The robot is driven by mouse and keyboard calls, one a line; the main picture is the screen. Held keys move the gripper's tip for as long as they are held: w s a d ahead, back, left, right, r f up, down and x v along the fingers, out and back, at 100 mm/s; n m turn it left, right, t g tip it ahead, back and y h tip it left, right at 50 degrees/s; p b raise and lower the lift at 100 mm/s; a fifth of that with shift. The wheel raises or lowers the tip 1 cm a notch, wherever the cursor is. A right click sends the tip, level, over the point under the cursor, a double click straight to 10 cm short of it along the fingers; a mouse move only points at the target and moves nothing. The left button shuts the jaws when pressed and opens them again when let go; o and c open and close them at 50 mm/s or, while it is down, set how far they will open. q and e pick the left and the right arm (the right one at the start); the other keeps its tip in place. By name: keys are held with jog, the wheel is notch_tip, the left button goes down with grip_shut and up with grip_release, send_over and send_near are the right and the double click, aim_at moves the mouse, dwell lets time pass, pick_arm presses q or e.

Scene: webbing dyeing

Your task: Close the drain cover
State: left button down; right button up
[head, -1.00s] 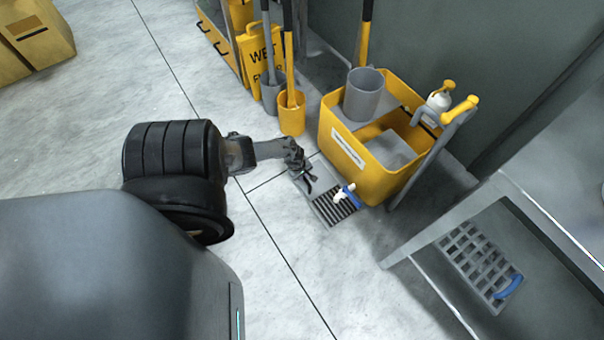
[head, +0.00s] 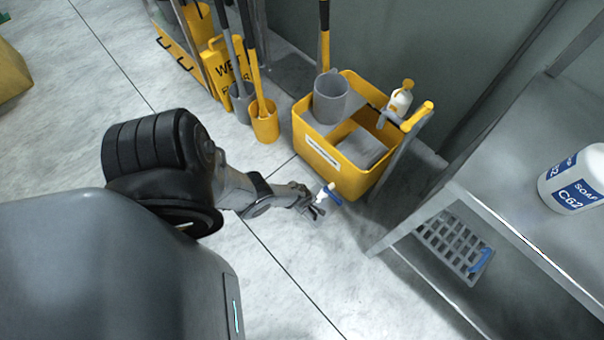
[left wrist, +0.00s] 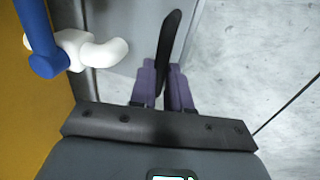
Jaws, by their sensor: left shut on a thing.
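No grate slots show there now. I cannot tell whether the cover lies fully flat. My right gripper is not in view.
A blue and white tap (head: 328,194) stands close beside my left gripper. The yellow mop bucket (head: 318,153) is just behind. A metal shelf (head: 455,200) with a soap tub (head: 575,180) stands right. The floor in front is clear.

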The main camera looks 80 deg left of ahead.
pick_arm(q)
jog(key=shift+d, duration=0.1)
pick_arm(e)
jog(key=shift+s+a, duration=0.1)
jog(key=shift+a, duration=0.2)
pick_arm(q)
jog(key=c, duration=1.4)
grip_release()
jog(key=o, duration=0.3)
jog(key=shift+w+d, duration=0.15)
jog(key=shift+d, duration=0.05)
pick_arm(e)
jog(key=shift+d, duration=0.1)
pick_arm(q)
jog(key=shift+a, duration=0.15)
